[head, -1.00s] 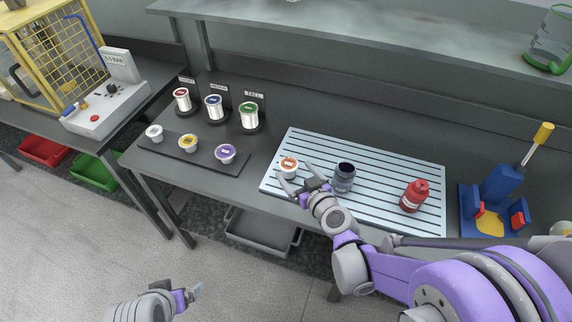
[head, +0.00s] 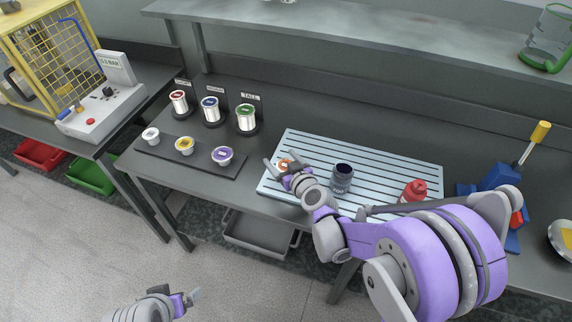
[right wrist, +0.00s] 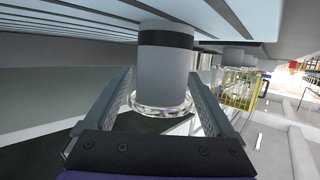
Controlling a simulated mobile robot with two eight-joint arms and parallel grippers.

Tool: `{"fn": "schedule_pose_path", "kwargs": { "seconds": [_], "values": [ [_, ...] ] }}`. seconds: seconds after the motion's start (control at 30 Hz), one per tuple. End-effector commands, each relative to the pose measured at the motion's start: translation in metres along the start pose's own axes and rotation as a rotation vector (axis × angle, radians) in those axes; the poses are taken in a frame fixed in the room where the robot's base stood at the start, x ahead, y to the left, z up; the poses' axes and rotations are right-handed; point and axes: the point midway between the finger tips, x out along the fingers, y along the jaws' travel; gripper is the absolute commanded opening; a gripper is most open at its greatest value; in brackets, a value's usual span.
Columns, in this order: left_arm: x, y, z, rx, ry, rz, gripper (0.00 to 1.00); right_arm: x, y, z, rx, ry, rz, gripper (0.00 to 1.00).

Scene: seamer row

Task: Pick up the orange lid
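The orange lid (head: 284,165) sits near the left end of the slatted light-blue tray (head: 384,229), partly covered by my right gripper. My right gripper (head: 287,161) is open, with one finger on each side of the lid. In the right wrist view a grey cylindrical body (right wrist: 163,72) with a dark band and clear rim, seemingly the lid's, stands between the open fingers (right wrist: 163,88); its orange top does not show there. Contact is unclear. My left gripper (head: 190,298) is low in the head view, away from the bench and with nothing visible in it.
White (head: 151,135), yellow (head: 185,145) and purple (head: 222,155) lids sit on a dark strip at left. A shelf (head: 350,37) overhangs the back.

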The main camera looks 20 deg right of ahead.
Motion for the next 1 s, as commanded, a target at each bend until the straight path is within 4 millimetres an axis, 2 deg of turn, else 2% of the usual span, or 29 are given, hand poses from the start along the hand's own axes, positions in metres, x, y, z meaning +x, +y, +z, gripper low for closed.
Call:
{"fn": "schedule_pose_path", "kwargs": {
  "seconds": [0.03,0.3,0.37,0.67,1.0],
  "values": [
    [0.000,0.000,0.000,0.000,0.000,0.000,1.00,0.000,0.000,0.000,0.000,0.000,0.000,0.78],
    [0.000,0.000,0.000,0.000,0.000,0.000,1.00,0.000,0.000,0.000,0.000,0.000,0.000,0.30],
    [0.000,0.000,0.000,0.000,0.000,0.000,1.00,0.000,0.000,0.000,0.000,0.000,0.000,0.20],
    [-0.002,0.000,-0.001,0.000,0.001,0.000,1.00,-0.003,0.000,-0.006,0.000,0.000,0.000,0.20],
    [-0.015,0.000,-0.010,0.000,0.006,0.000,1.00,-0.022,0.000,-0.069,0.000,0.001,0.000,0.20]
  ]
}}
